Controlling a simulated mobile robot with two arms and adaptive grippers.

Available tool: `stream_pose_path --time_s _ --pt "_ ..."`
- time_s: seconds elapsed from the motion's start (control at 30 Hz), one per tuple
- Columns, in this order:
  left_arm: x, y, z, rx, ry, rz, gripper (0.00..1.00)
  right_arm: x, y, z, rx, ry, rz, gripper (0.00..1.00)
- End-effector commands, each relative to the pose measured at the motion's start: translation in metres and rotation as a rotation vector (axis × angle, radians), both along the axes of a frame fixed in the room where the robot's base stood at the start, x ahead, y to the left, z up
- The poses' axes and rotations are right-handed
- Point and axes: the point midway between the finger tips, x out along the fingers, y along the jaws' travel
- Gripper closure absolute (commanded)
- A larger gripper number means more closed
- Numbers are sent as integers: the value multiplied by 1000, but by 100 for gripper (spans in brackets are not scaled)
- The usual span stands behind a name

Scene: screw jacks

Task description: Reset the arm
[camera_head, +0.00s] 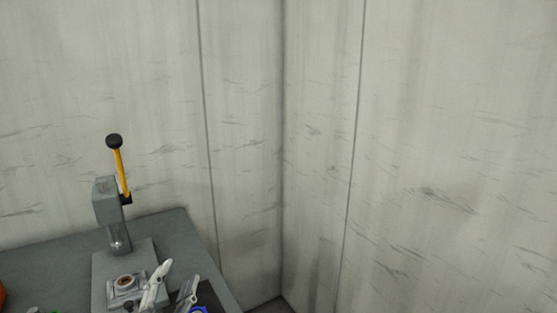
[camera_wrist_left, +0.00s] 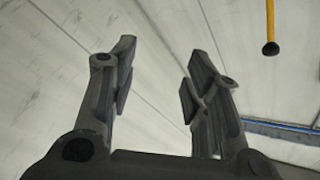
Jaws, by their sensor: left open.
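My left gripper (camera_head: 180,271) is low in the head view, in front of and to the right of the grey press (camera_head: 106,205). In the left wrist view its two dark fingers (camera_wrist_left: 162,58) stand apart, with nothing between them. The gripper is open and empty. The press has a yellow lever (camera_head: 120,172) with a black knob, tilted up. The lever also shows at the top right of the left wrist view (camera_wrist_left: 270,22), apart from the fingers. My right gripper is not in view.
The press stands on a grey-green table (camera_head: 176,236). A metal fitting with a brownish round centre (camera_head: 125,282) sits on the press base. An orange object (camera_head: 1,294) is cut off at the left edge. Pale scuffed walls (camera_head: 430,130) meet in a corner behind.

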Motion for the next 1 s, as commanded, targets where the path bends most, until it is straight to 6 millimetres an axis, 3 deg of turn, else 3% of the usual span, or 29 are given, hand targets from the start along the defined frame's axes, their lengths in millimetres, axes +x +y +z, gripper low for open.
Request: stream_pose_path --time_s 0.1,0.2,0.3,0.4,0.53,0.7,0.73,1.0 --pt "-22 27 -63 -162 251 136 56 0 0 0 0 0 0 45" --pt "-54 41 -120 -275 483 232 56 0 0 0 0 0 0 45" --pt "-96 43 -172 -364 718 303 56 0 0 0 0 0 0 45" --pt "-140 37 -211 -427 926 347 56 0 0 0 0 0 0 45" --pt "-195 24 -243 -486 1158 374 56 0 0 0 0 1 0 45" --pt "-264 4 -266 -534 1426 377 56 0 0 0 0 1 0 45" --pt "-271 2 -271 -537 1458 376 56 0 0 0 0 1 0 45" --pt "-251 1 -349 -523 1473 386 56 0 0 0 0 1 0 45"
